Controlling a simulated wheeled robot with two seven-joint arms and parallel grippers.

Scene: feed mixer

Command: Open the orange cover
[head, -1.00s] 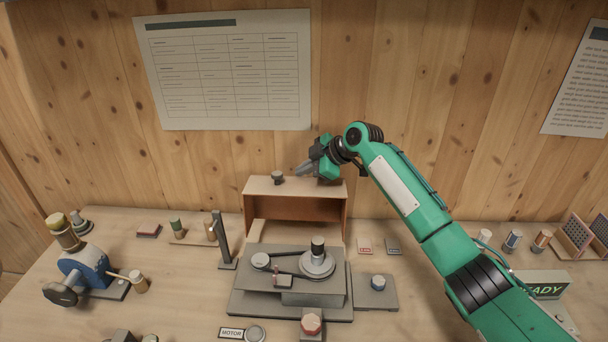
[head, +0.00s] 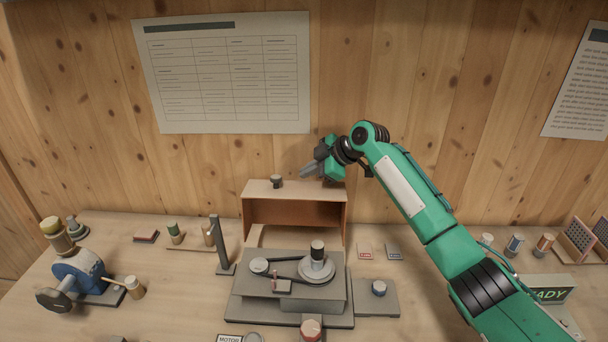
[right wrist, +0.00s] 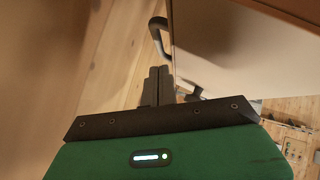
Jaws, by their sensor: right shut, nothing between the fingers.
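The cover (head: 256,190) is a tan-orange box shell standing behind the belt-driven machine (head: 292,285). Its open side faces me and shows a brown-orange inside. A small dark knob or handle (head: 277,181) sits on its upper face. My right gripper (head: 303,174) is shut and empty, just above the cover's upper face and to the right of the knob. In the right wrist view the shut fingers (right wrist: 155,86) are beside a pale panel (right wrist: 245,45), with a curved dark handle (right wrist: 157,32) at its edge. Contact cannot be told. My left gripper is not in view.
A wooden wall with a paper chart (head: 225,75) stands close behind. A dark upright post (head: 221,245) is left of the machine, and a blue hand-cranked device (head: 78,275) is farther left.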

